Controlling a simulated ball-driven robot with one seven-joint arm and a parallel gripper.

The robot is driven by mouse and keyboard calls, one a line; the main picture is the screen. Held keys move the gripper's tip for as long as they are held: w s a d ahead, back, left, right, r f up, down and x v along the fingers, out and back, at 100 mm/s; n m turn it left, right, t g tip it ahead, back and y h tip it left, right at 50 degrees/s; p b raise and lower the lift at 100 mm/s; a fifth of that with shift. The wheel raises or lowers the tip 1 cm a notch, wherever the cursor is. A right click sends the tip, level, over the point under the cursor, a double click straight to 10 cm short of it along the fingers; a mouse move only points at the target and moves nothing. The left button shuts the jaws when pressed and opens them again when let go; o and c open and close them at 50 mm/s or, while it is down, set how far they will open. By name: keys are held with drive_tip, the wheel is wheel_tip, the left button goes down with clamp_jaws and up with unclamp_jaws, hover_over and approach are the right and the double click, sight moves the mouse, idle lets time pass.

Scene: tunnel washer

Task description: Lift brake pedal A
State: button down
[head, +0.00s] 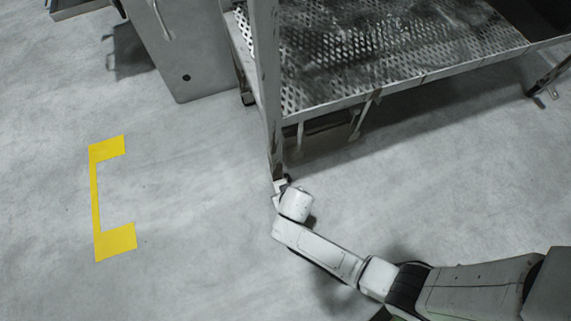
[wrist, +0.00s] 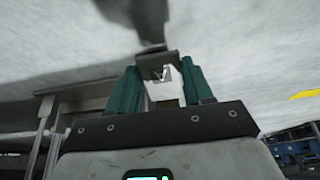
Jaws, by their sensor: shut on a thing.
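My gripper (head: 281,186) is down by the foot of the rusty near-left leg (head: 272,110) of the perforated metal stand. In the wrist view its two green fingers (wrist: 160,80) stand on either side of a small pale metal piece, which I take to be brake pedal A (wrist: 168,92). The fingers are shut on it. A dark blurred wheel-like shape (wrist: 150,22) lies just beyond it. In the head view the pedal is mostly hidden by my wrist and the leg, so its tilt cannot be told.
The perforated shelf (head: 400,50) overhangs the floor to the upper right, with thin rods (head: 363,118) hanging below. A grey cabinet (head: 185,60) stands upper left. Yellow floor tape (head: 96,200) marks the left. The floor between is clear.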

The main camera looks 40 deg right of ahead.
drive_tip(key=shift+w+r+g+p, duration=0.2)
drive_tip(key=shift+r+g+p, duration=0.55)
drive_tip(key=shift+p, duration=1.05)
drive_tip(key=shift+w+d+r+g+y+p, duration=0.15)
drive_tip(key=shift+r+g+y+p, duration=0.1)
drive_tip(key=shift+g+y+p, duration=0.2)
drive_tip(key=shift+w+r+g+y+p, duration=0.15)
drive_tip(key=shift+g+y+p, duration=0.15)
drive_tip(key=shift+g, duration=0.7)
drive_tip(key=shift+c, duration=2.2)
unclamp_jaws()
wheel_tip(320, 180, up, 11)
drive_tip(key=p, duration=0.6)
drive_tip(key=shift+p, duration=0.35)
